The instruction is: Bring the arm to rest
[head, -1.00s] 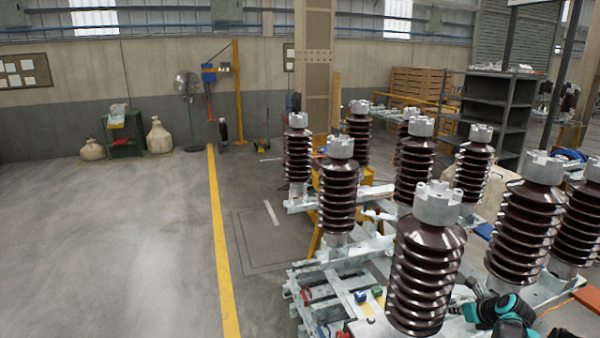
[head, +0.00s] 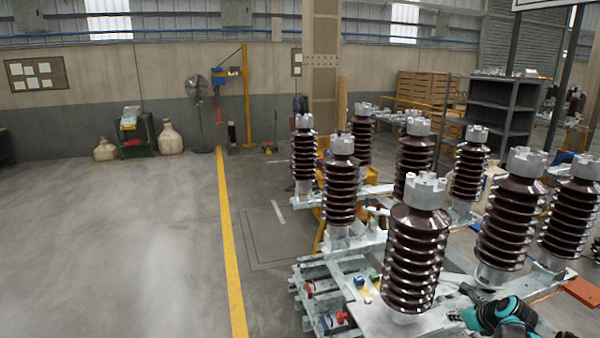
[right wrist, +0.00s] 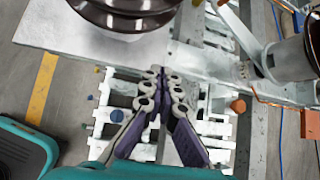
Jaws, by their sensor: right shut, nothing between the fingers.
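My right gripper (head: 466,297) shows at the lower right of the head view, at the end of a teal and black wrist. It is low beside the nearest brown ribbed insulator (head: 414,255), to its right. In the right wrist view my right gripper (right wrist: 162,78) has its grey and purple fingers together, with nothing between them. The fingers are above the pale metal frame (right wrist: 120,88), close to the base of an insulator (right wrist: 125,12). My left gripper is out of view.
Several brown insulators with grey caps, such as one at the right (head: 507,215), stand upright around my right arm. An orange block (head: 582,291) lies at the right edge. Open grey floor (head: 110,240) lies left of the yellow line (head: 228,250).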

